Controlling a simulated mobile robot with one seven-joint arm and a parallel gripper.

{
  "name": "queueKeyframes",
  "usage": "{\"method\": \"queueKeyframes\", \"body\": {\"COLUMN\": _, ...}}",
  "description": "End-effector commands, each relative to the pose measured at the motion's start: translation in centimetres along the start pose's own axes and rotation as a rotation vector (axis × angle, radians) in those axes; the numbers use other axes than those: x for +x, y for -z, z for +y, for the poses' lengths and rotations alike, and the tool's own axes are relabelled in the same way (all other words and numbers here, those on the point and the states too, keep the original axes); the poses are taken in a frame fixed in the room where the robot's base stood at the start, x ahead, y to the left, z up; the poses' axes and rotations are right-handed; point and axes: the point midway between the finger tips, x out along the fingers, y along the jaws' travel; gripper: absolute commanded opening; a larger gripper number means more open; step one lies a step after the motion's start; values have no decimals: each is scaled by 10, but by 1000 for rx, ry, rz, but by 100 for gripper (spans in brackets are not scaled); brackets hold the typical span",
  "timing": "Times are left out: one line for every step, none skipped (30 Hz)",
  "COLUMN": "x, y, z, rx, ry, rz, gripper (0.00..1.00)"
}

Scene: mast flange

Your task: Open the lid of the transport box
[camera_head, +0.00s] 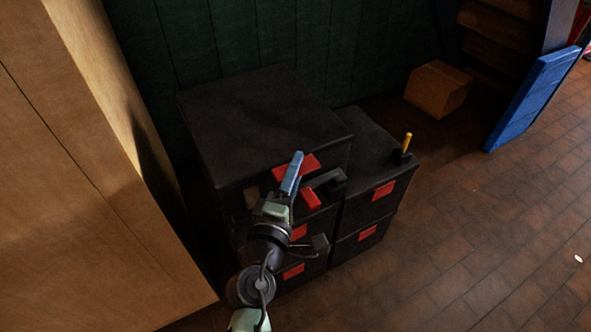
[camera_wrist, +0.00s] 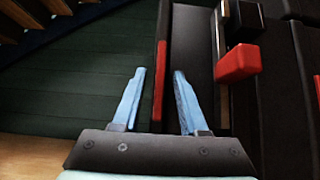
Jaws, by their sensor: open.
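The likely transport box is the large black box (camera_head: 255,115) on top of the left stack, its flat lid shut. A red panel (camera_head: 290,170) sits on its front upper edge. A red block (camera_head: 311,198) with a dark bar sits just below; it also shows right of my fingers in the wrist view (camera_wrist: 237,64). My gripper (camera_head: 292,165) has light blue fingers and is at the front edge of the lid. In the wrist view my gripper (camera_wrist: 160,72) is open, with a red strip and the dark box edge seen between the fingers. Contact cannot be told.
A second stack of black boxes (camera_head: 358,150) stands to the right, with a yellow-handled item (camera_head: 407,143) on top. A cardboard box (camera_head: 438,88) and a blue panel (camera_head: 530,98) stand behind. A large tan panel (camera_head: 90,200) is at left.

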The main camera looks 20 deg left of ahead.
Motion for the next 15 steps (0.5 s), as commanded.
{"method": "queueKeyframes", "body": {"x": 1, "y": 0, "z": 0, "rx": 0, "ry": 0, "rz": 0, "gripper": 42}}
{"method": "queueKeyframes", "body": {"x": 1, "y": 0, "z": 0, "rx": 0, "ry": 0, "rz": 0, "gripper": 42}}
{"method": "queueKeyframes", "body": {"x": 1, "y": 0, "z": 0, "rx": 0, "ry": 0, "rz": 0, "gripper": 42}}
{"method": "queueKeyframes", "body": {"x": 1, "y": 0, "z": 0, "rx": 0, "ry": 0, "rz": 0, "gripper": 42}}
{"method": "queueKeyframes", "body": {"x": 1, "y": 0, "z": 0, "rx": 0, "ry": 0, "rz": 0, "gripper": 42}}
{"method": "queueKeyframes", "body": {"x": 1, "y": 0, "z": 0, "rx": 0, "ry": 0, "rz": 0, "gripper": 42}}
{"method": "queueKeyframes", "body": {"x": 1, "y": 0, "z": 0, "rx": 0, "ry": 0, "rz": 0, "gripper": 42}}
{"method": "queueKeyframes", "body": {"x": 1, "y": 0, "z": 0, "rx": 0, "ry": 0, "rz": 0, "gripper": 41}}
{"method": "queueKeyframes", "body": {"x": 1, "y": 0, "z": 0, "rx": 0, "ry": 0, "rz": 0, "gripper": 34}}
{"method": "queueKeyframes", "body": {"x": 1, "y": 0, "z": 0, "rx": 0, "ry": 0, "rz": 0, "gripper": 28}}
{"method": "queueKeyframes", "body": {"x": 1, "y": 0, "z": 0, "rx": 0, "ry": 0, "rz": 0, "gripper": 23}}
{"method": "queueKeyframes", "body": {"x": 1, "y": 0, "z": 0, "rx": 0, "ry": 0, "rz": 0, "gripper": 16}}
{"method": "queueKeyframes", "body": {"x": 1, "y": 0, "z": 0, "rx": 0, "ry": 0, "rz": 0, "gripper": 10}}
{"method": "queueKeyframes", "body": {"x": 1, "y": 0, "z": 0, "rx": 0, "ry": 0, "rz": 0, "gripper": 5}}
{"method": "queueKeyframes", "body": {"x": 1, "y": 0, "z": 0, "rx": 0, "ry": -1, "rz": 0, "gripper": 0}}
